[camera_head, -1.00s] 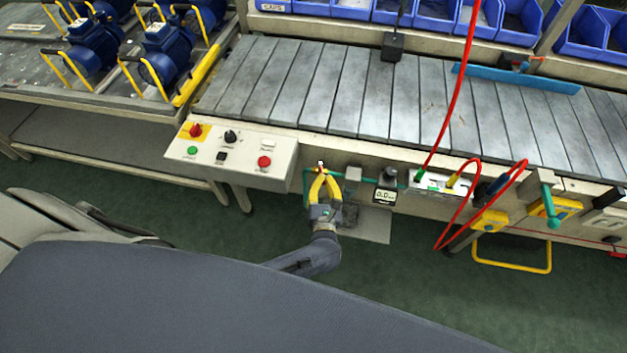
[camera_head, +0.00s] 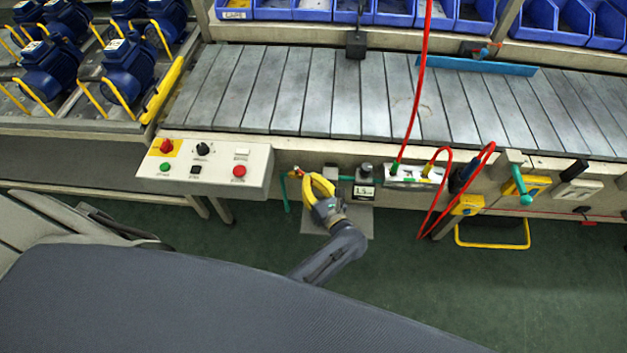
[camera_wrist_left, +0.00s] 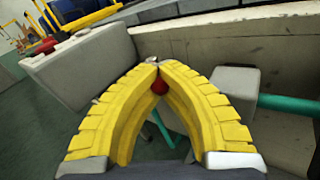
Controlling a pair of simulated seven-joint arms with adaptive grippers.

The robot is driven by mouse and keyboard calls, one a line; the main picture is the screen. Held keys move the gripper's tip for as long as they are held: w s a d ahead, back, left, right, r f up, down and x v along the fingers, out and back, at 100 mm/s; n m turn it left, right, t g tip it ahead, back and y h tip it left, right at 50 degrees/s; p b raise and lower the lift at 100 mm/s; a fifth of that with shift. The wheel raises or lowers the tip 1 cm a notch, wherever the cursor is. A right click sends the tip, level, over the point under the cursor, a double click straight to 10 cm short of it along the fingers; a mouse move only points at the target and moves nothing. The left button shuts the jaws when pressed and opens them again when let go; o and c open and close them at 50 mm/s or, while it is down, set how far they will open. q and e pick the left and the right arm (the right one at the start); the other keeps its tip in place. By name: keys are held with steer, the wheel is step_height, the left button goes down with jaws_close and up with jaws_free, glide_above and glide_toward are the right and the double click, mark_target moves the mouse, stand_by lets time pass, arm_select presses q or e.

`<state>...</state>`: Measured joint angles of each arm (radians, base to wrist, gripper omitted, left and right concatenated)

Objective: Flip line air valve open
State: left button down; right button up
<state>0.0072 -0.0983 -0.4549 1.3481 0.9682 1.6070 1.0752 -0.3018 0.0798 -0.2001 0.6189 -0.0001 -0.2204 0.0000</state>
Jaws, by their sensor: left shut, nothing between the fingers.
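The line air valve (camera_head: 297,172) is a small fitting with an orange-red part on the green air pipe, on the front of the conveyor, right of the control box. My left gripper (camera_head: 308,180) has yellow fingers and is at the valve, shut with nothing held. In the left wrist view the fingertips (camera_wrist_left: 159,66) meet, and a red knob (camera_wrist_left: 160,87) shows just behind them. The fingers hide most of the valve, so its handle angle is unclear. A small gauge (camera_head: 364,192) right of the gripper shows about 1.5, its digits blurred. My right gripper is not in view.
The control box (camera_head: 222,166) juts out just left of the gripper. A grey block (camera_wrist_left: 236,88) on the pipe is close on the right in the wrist view. Red hoses (camera_head: 433,205) hang further right. The green floor (camera_head: 400,290) in front is clear.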

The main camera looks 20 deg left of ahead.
arm_select(q)
steer(key=shift+w+d+r, duration=0.1)
steer(key=shift+w+r, duration=0.05)
steer(key=shift+r, duration=0.1)
steer(key=c, duration=1.3)
jaws_free()
steer(key=shift+f, duration=0.15)
steer(key=shift+s, duration=0.2)
